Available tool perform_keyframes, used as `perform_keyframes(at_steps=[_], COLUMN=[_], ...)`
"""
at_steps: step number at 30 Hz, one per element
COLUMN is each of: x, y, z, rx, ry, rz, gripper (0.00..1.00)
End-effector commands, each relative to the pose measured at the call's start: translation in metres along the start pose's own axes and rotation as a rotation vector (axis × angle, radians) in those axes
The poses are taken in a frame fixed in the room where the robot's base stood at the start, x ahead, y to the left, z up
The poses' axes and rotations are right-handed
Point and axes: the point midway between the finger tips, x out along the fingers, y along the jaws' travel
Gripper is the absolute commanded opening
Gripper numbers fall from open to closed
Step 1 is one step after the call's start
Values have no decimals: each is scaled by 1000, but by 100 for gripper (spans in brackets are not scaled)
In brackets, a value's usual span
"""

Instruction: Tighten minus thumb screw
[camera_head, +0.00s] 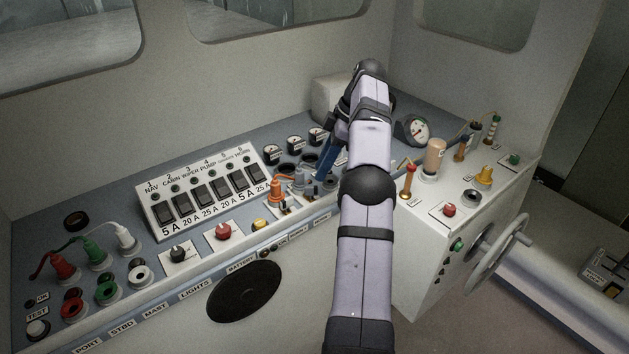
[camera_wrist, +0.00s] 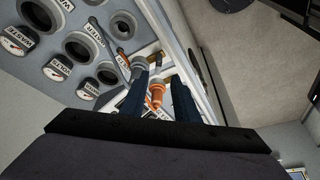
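My gripper (camera_head: 321,176) reaches down over the rear panel, close to an orange plug (camera_head: 276,190) and a grey plug (camera_head: 300,180). In the wrist view my gripper (camera_wrist: 160,76) has its two dark blue fingers apart, with a visible gap between them. The orange plug (camera_wrist: 156,96) shows in that gap; I cannot tell whether it is between the fingers or beyond them. Small fittings on a white plate (camera_wrist: 150,52) lie near the fingertips. No minus mark is readable, so I cannot pick out the minus thumb screw; fingers and arm hide part of this area.
A labelled switch panel (camera_head: 207,195) stands to the left. Round gauges (camera_head: 296,143) sit behind the plugs. A side console (camera_head: 462,225) with a tan cylinder (camera_head: 434,158), knobs and a handwheel (camera_head: 500,255) is to the right. Sockets with plugs (camera_head: 93,252) fill the far left.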

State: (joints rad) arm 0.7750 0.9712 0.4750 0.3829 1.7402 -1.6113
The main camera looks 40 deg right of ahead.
Motion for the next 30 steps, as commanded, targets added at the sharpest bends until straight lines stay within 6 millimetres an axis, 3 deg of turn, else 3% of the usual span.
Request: perform_keyframes(at_steps=[11,30], x=[0,57], y=[3,3], z=[4,3], rx=[-25,-23], ry=[13,12], rz=[9,7], gripper=[28,28])
